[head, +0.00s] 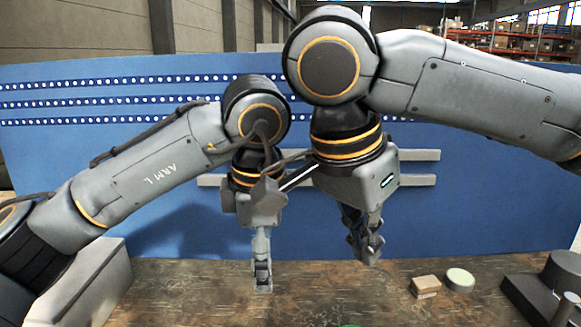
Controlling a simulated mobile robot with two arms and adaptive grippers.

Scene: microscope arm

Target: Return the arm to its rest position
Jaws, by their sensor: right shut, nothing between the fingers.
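My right gripper (368,252) hangs from the arm on the right, pointing down, fingers together and empty. It is above the table, right of the picture's middle. My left gripper (262,284) hangs lower and to its left, close above the brown table top (200,300). Its fingers are seen edge-on, so their opening does not show. A dark grey piece of equipment (537,297) with a rounded top stands at the right edge, partly cut off; I cannot tell whether it belongs to the microscope arm. No gripper touches it.
A small tan block (425,283) and a pale green-topped round piece (460,279) lie on the table left of the dark equipment. A grey box (95,285) stands at the left. A blue perforated panel (470,220) closes the back. The front middle of the table looks mostly clear.

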